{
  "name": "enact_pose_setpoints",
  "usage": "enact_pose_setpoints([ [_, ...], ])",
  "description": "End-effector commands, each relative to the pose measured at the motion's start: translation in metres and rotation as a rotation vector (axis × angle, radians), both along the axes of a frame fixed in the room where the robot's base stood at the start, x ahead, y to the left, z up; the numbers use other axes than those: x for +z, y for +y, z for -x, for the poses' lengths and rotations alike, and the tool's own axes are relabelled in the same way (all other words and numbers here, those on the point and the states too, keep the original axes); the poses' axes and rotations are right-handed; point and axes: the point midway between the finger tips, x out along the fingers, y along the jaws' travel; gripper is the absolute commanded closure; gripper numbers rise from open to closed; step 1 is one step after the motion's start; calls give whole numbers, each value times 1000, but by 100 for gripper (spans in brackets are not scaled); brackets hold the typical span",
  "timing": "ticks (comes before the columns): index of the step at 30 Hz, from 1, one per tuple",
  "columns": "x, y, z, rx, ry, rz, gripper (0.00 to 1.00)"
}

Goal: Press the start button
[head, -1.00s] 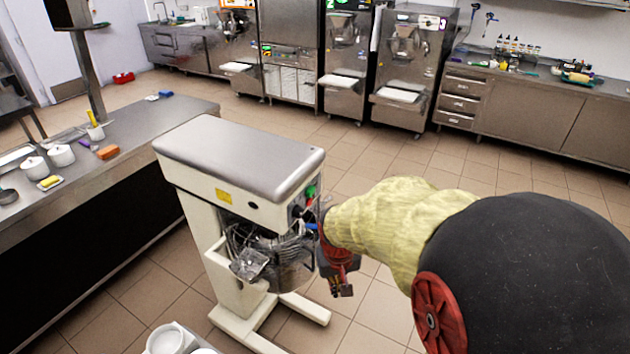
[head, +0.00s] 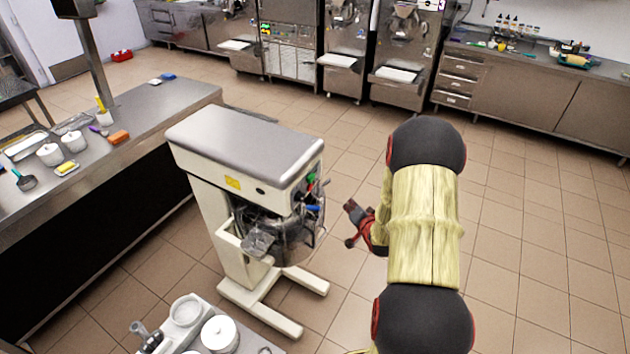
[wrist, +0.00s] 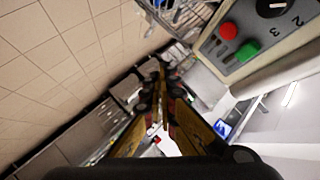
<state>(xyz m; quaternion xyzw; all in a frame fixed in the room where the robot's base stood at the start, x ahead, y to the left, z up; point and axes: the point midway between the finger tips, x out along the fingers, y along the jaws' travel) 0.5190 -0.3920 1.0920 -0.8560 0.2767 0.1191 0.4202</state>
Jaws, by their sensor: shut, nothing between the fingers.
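The mixer (head: 240,145) is a cream stand machine with a grey top in the middle of the head view. Its control panel is on its right side. A green button (head: 311,178) shows there in the head view. In the wrist view, the green button (wrist: 247,50) sits beside a red button (wrist: 228,31) on a grey panel, near a black dial (wrist: 272,6). My gripper (head: 350,208) is to the right of the mixer, apart from it. In the wrist view my gripper (wrist: 158,75) is shut and empty, with the panel to its upper right.
A steel counter (head: 150,110) with pots stands at the left. A small table (head: 262,344) with white containers is at the bottom. The mixer's wire guard and bowl (head: 285,240) sit under its head. Tiled floor is clear at the right.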

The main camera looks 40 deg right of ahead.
Motion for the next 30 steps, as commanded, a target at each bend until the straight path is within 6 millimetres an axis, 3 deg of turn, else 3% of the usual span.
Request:
enact_pose_setpoints([
  [3,32,0,-17,0,-143,-18,100],
  [9,59,1,-25,-14,-277,-73,100],
  [23,59,2,-27,-20,-280,-87,100],
  [30,60,11,-48,-16,-279,-86,100],
])
